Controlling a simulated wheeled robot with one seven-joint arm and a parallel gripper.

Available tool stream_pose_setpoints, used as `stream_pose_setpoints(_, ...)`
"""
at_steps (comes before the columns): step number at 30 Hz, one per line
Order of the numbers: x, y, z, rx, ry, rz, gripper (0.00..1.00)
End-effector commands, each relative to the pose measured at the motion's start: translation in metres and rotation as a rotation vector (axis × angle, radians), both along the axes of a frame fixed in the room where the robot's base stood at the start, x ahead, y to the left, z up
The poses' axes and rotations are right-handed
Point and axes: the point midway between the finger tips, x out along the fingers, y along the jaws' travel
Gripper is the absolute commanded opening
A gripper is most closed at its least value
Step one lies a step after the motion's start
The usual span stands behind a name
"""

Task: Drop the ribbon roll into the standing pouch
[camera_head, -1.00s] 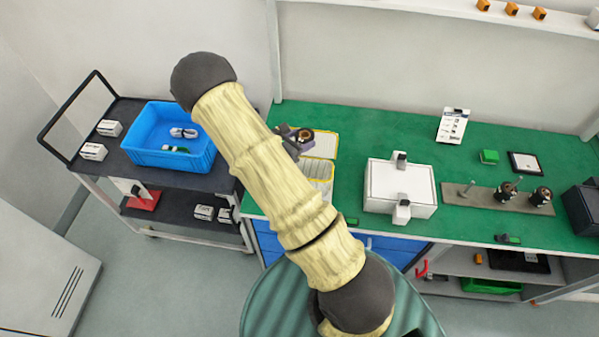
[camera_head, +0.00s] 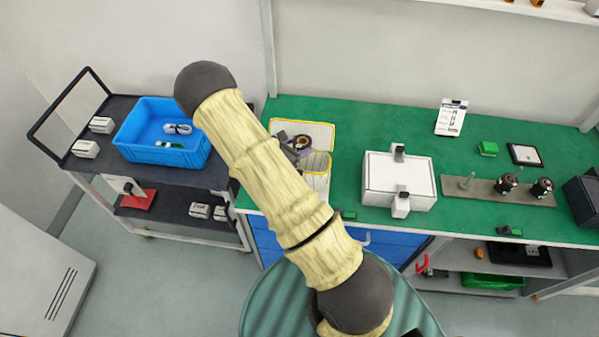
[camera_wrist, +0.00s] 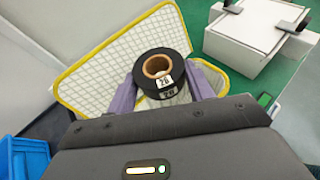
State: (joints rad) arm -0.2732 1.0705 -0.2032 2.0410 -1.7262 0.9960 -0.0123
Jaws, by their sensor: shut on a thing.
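My gripper (camera_wrist: 163,92) is shut on the ribbon roll (camera_wrist: 176,64), a black roll with a brown core and a white label, held between two purple fingers. In the head view the roll (camera_head: 303,142) shows beside my arm. The standing pouch (camera_wrist: 91,82) is white with a grid pattern and a yellow rim, with its mouth open. In the wrist view the roll appears in front of the pouch; I cannot tell how far above it. In the head view the pouch (camera_head: 318,130) is on the green bench, partly hidden by my arm and gripper.
A white box (camera_head: 398,182) with dark-topped clamps stands right of the pouch on the green bench (camera_head: 375,125). A blue crate (camera_head: 160,155) sits on a dark cart (camera_head: 118,165) at left. A plate with spindles (camera_head: 485,192) lies farther right.

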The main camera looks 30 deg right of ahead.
Motion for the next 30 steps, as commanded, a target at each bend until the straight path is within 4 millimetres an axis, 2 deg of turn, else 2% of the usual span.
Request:
stream_pose_setpoints(5, 0.000, 0.000, 0.001, -0.001, -0.001, 0.000, 0.29)
stream_pose_setpoints(6, 0.000, 0.000, 0.001, -0.001, -0.001, 0.000, 0.54)
stream_pose_setpoints(9, 0.000, 0.000, 0.001, -0.001, -0.001, 0.000, 0.74)
stream_pose_setpoints(10, 0.000, 0.000, 0.001, -0.001, -0.001, 0.000, 0.77)
stream_pose_setpoints(22, -0.001, 0.005, 0.002, 0.001, -0.002, 0.000, 0.77)
stream_pose_setpoints(26, -0.006, 0.019, 0.006, 0.001, -0.003, 0.002, 0.77)
stream_pose_setpoints(30, -0.013, 0.042, 0.016, 0.002, -0.005, 0.004, 0.77)
